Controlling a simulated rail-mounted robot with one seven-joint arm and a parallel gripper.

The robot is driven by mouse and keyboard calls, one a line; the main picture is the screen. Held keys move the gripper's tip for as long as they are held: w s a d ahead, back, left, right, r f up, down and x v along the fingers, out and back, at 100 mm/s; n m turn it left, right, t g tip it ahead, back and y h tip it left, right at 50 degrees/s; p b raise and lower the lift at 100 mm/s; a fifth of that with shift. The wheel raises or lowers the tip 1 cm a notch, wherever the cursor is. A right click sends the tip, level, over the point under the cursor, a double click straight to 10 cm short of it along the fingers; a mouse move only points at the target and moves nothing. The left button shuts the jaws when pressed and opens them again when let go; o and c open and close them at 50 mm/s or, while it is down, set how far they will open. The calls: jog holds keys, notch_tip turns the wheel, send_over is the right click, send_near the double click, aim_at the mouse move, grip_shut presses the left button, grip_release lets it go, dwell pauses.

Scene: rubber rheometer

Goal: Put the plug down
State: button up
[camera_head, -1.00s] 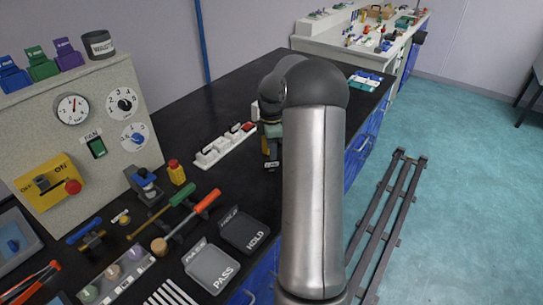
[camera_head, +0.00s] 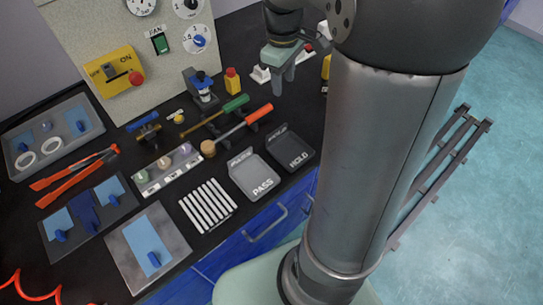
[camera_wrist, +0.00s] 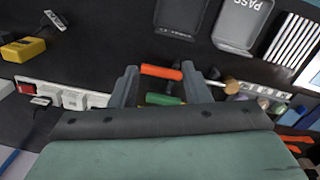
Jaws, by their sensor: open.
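My gripper (camera_head: 284,78) is open above the black bench. In the wrist view its two fingers (camera_wrist: 160,84) are spread with nothing gripped between them; the orange and green tool handles show below the gap. A white power strip (camera_wrist: 74,98) with a red switch lies left of the fingers; in the head view the gripper partly hides the strip (camera_head: 261,75). A small black plug-like piece with a pale label (camera_wrist: 40,101) is at the strip, and a dark cord runs near it. A yellow block (camera_wrist: 22,49) lies farther left. I cannot tell for certain which piece is the plug.
The orange-handled tool (camera_head: 258,114) and green-handled tool (camera_head: 235,104) lie near the gripper. PASS (camera_head: 253,176) and HOLD (camera_head: 290,149) trays are at the front edge. A control panel (camera_head: 130,50) stands behind. Bare bench lies between the strip and the trays.

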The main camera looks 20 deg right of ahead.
jog(key=s+a+f+m, duration=0.2)
jog(key=s+a, duration=0.3)
jog(key=s, duration=0.4)
jog(key=s+a+f+m, duration=0.2)
jog(key=s+a+m, duration=0.2)
jog(key=s, duration=0.5)
jog(key=shift+a+f+y, duration=0.35)
jog(key=shift+a+y, duration=0.05)
jog(key=shift+a, duration=0.8)
